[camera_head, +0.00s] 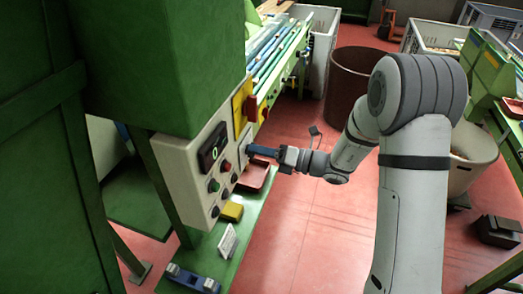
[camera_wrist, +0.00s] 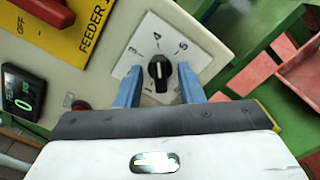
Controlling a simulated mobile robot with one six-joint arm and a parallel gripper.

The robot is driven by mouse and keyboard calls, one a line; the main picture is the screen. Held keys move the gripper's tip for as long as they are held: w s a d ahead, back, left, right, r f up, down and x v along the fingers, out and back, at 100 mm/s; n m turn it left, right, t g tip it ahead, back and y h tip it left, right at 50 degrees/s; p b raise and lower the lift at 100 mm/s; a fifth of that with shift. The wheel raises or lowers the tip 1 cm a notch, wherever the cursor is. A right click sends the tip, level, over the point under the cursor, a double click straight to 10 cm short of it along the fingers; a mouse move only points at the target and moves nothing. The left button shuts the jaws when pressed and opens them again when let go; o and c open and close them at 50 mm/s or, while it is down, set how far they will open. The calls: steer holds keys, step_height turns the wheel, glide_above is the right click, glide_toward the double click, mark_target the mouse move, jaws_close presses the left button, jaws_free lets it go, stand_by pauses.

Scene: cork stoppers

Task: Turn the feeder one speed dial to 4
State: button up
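The speed dial (camera_wrist: 160,73) is a black knob with a white pointer line on a white scale plate in the wrist view. The pointer stands upright in the picture, toward the printed 4; 3 and 5 show on either side. My gripper (camera_wrist: 159,69) has its two blue fingers on either side of the knob, with visible gaps. In the head view my gripper (camera_head: 250,149) reaches the face of the control panel (camera_head: 180,160), and the dial is hidden there.
A yellow plate with a red switch handle (camera_wrist: 40,8) and "FEEDER" lettering is beside the dial. A display (camera_wrist: 22,102) reads 0. Push buttons (camera_head: 213,186) sit lower on the panel. A red tray (camera_head: 254,177) is below. Open red floor (camera_head: 310,225) lies to the right.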

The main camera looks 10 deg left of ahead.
steer(key=d+b, duration=0.2)
steer(key=d, duration=0.5)
steer(key=shift+s+d, duration=0.3)
steer(key=shift+d, duration=0.1)
steer(key=s+d+r+n+g+h+b, duration=0.15)
steer(key=s+d+n+g+h, duration=0.3)
steer(key=s+n+h, duration=0.65)
steer(key=s+d+r+n+t+h, duration=0.1)
steer(key=s+d+n+t+h, duration=0.2)
steer(key=d+n, duration=0.5)
steer(key=s+d+r+n+t+h+b, duration=0.1)
steer(key=s+d+n+t+h, duration=0.3)
steer(key=d+n, duration=0.5)
steer(key=shift+s+d+n, duration=0.3)
steer(key=shift+s+n, duration=0.2)
steer(key=shift+s, duration=0.45)
steer(key=shift+r, duration=0.1)
